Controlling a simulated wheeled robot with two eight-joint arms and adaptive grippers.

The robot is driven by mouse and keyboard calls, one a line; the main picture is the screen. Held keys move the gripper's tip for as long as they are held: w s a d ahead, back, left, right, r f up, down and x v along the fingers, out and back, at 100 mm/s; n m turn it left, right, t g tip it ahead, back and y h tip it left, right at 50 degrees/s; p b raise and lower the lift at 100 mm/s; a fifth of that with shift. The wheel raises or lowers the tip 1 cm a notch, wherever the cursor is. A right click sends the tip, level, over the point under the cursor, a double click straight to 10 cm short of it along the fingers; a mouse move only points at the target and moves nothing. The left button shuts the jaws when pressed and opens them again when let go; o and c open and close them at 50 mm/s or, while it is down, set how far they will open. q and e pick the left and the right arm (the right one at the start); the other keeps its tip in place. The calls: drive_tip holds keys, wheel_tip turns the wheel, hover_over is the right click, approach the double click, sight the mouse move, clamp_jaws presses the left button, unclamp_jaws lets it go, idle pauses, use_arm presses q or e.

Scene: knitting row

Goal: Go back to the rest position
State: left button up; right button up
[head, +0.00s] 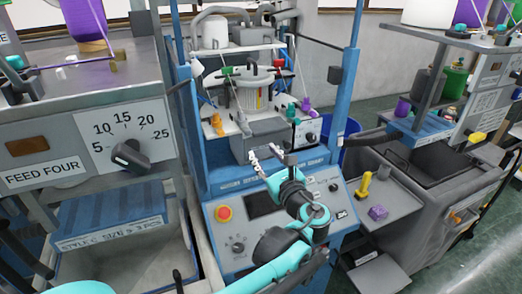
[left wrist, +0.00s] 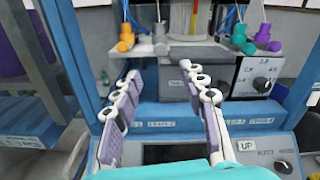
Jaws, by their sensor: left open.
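My left gripper (head: 263,157) is in front of the blue knitting machine (head: 205,120), above its control panel. Its two pale fingers stand apart and hold nothing. In the left wrist view the open gripper (left wrist: 160,76) points at the machine's lower front, with a clear gap between the fingers. The control panel (head: 240,262) is partly hidden by my teal arm. My right gripper is not in view.
A grey cabinet with a black dial (head: 130,155) stands close on the left. A red button (head: 223,213) sits on the panel. To the right, a yellow handle (head: 366,184) and a purple block (head: 378,212) are on a grey shelf. Floor shows at the far right.

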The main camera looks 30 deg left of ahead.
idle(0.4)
use_arm(q)
drive_tip(key=s+f+n+g+h+b, duration=0.1)
drive_tip(key=s+f+n+g+h, duration=0.45)
drive_tip(key=s+f+n, duration=0.9)
drive_tip(key=s+d+f+n+h, duration=0.4)
drive_tip(key=d+f+n+h, duration=0.3)
drive_tip(key=d+n+h, duration=0.1)
drive_tip(key=shift+s+d+f+n+t+b, duration=0.2)
drive_tip(key=shift+d+n+t+b, duration=0.35)
drive_tip(key=shift+d, duration=0.5)
idle(1.4)
